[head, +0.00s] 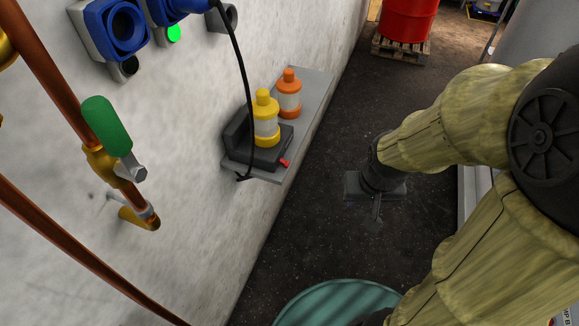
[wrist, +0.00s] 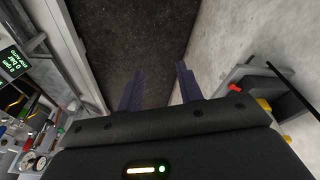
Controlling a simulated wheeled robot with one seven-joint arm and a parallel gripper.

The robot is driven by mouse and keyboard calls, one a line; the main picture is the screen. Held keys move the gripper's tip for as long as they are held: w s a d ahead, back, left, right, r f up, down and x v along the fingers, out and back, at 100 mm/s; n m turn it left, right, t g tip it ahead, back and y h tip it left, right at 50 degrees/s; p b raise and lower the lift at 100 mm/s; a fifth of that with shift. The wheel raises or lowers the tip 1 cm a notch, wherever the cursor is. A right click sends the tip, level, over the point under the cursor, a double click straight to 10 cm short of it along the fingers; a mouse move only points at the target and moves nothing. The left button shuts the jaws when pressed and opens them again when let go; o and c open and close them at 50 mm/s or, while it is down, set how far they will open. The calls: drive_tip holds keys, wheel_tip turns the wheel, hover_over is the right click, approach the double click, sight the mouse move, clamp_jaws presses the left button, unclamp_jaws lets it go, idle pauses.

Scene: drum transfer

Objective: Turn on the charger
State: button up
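The charger (head: 268,158) is a dark block on a grey wall shelf (head: 313,93), with a small red switch (head: 285,162) at its front right corner. I cannot tell the switch's position. A yellow-topped bottle-like object (head: 266,120) stands on or against the charger, hiding part of it. A black cable hangs from the blue plug above down to the charger. My gripper (head: 376,208) is over the dark floor, right of the shelf and apart from it. In the wrist view its two fingers (wrist: 160,88) are spread with nothing between them; the shelf (wrist: 240,75) is at the right.
An orange bottle (head: 289,96) stands farther back on the shelf. Blue sockets (head: 122,30) and a lit green light (head: 173,33) are on the wall. Copper pipes with a green-handled valve (head: 106,125) are at the left. A red drum (head: 405,18) stands behind; a teal drum (head: 335,302) is in front.

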drive_tip(key=shift+o, duration=0.6)
drive_tip(key=w+d+f+n+t+y+b, duration=0.2)
drive_tip(key=w+f+n+t, duration=0.15)
drive_tip(key=w, duration=0.55)
drive_tip(key=w+d+f+n+t+y+b, duration=0.25)
drive_tip(key=w+f+n, duration=0.2)
drive_tip(key=w, duration=0.55)
drive_tip(key=s+a+f+n+g+y+b, duration=0.2)
drive_tip(key=s+n+y, duration=0.4)
drive_tip(key=y, duration=0.6)
drive_tip(key=shift+s+a+f+b, duration=0.2)
drive_tip(key=shift+a+f+b, duration=0.25)
drive_tip(key=shift+f+b, duration=0.25)
drive_tip(key=shift+y, duration=0.25)
